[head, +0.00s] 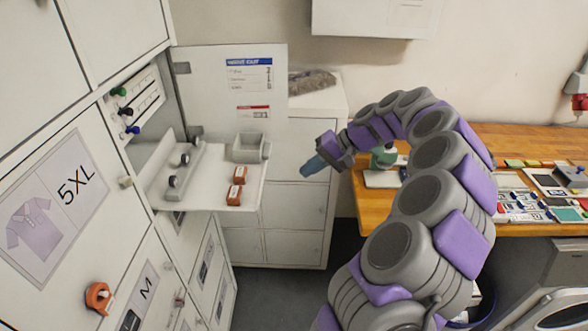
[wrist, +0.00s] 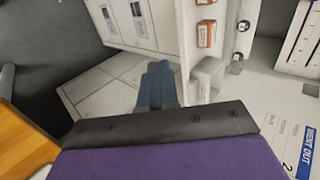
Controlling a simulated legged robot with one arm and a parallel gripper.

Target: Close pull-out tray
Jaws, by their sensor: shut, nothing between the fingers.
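The pull-out tray (head: 222,192) is a white shelf sticking out of the tall white cabinet on the left in the head view. Two orange-red boxes, a grey open holder and a small rack with dark round knobs stand on it. In the wrist view the tray's edge (wrist: 190,50) runs beside the boxes. My gripper (head: 309,168), with blue fingers, is shut and empty. It is to the right of the tray in the head view, apart from it. The shut fingers also show in the wrist view (wrist: 157,84).
An open white door (head: 262,85) with paper notices stands behind the tray. White drawers (head: 285,225) are beyond it. A wooden bench (head: 450,228) with a green device and many small parts lies at right. Grey floor is open between cabinet and bench.

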